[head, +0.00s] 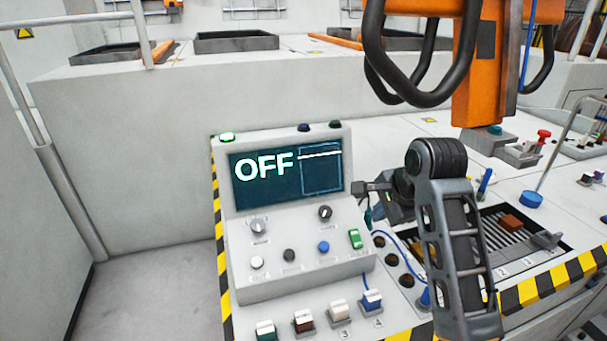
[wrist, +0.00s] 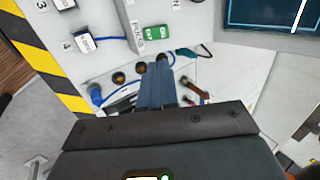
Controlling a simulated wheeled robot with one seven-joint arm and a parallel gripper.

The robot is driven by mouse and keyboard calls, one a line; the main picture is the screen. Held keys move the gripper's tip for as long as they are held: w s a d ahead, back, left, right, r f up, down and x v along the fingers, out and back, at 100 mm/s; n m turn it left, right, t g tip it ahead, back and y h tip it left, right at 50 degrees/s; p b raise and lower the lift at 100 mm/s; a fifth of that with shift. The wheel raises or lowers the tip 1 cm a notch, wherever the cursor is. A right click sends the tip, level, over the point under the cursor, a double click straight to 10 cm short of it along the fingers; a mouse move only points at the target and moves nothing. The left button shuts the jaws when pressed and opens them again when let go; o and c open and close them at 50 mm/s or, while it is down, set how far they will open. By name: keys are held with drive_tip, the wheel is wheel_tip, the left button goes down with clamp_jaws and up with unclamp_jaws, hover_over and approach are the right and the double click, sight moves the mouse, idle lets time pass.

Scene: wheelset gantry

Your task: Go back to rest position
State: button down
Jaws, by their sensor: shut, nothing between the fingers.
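My gripper (head: 361,188) is shut and empty in the head view, held in the air at the right edge of the control console, with my grey arm rising behind it at right. In the wrist view its closed fingers (wrist: 158,70) point toward the dark round sockets and lie below the green switch (wrist: 157,32) in the picture. I cannot tell its exact height above the panel. The console screen (head: 286,173) reads OFF. The green switch (head: 355,239) sits on the lower right of the console face. My arm hides part of the panel behind it.
An orange hoist (head: 484,90) with black hoses hangs at upper right. Sockets (head: 392,259), a blue cable and a slatted recess (head: 503,232) lie near my arm. Several labelled switches (head: 303,321) line the front. Open floor (head: 150,285) lies left of the console.

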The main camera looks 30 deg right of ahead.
drive_tip(key=s+a+f+n+t, duration=0.4)
drive_tip(key=s+a+f+n, duration=0.7)
drive_tip(key=s+a, duration=0.35)
drive_tip(key=s+a+r+n+t, duration=0.1)
drive_tip(key=s+a+r+n, duration=0.1)
drive_tip(key=s, duration=0.5)
drive_tip(key=s+a+r+n+t+y, duration=0.1)
drive_tip(key=s+a+r+n+t, duration=0.1)
drive_tip(key=s+r+n, duration=0.2)
drive_tip(key=s+a+r+n+t, duration=0.1)
drive_tip(key=s+a+r+n, duration=0.2)
drive_tip(key=s, duration=0.7)
drive_tip(key=shift+s+r+n+t+y+b, duration=0.15)
drive_tip(key=shift+r+n+t+y+b, duration=0.2)
drive_tip(key=shift+r+n, duration=0.4)
drive_tip(key=shift+d+r, duration=0.1)
drive_tip(key=shift+d, duration=0.05)
